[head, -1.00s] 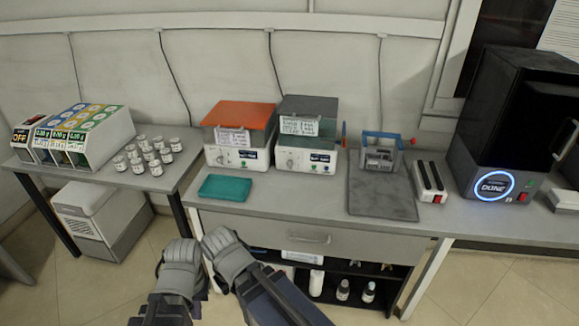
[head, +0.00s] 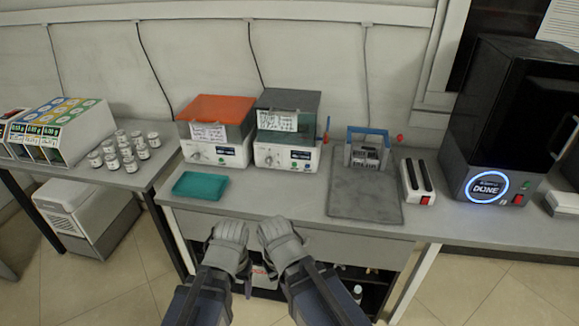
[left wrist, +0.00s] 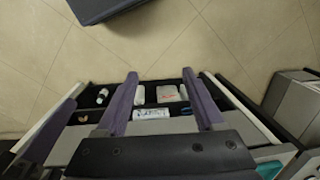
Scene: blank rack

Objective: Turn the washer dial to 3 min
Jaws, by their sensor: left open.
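Two white boxes with knobs stand side by side on the bench. One has an orange lid (head: 215,107) and the other a dark grey lid (head: 289,101); I cannot tell which is the washer. The left box has a dial (head: 195,154) on its front, and the right box has a dial (head: 269,160). My left gripper (head: 231,233) is in front of the bench edge, below both boxes and apart from them. Its two purple fingers are spread and empty in the left wrist view (left wrist: 160,74). My right gripper (head: 276,233) is beside it; its fingers are not clear.
A teal tray (head: 200,186) lies in front of the orange-lidded box. A grey mat (head: 365,195), a blue-framed rack (head: 367,146) and a black machine (head: 515,120) stand to the right. Small jars (head: 127,160) stand on the left table. Shelf items show under the bench.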

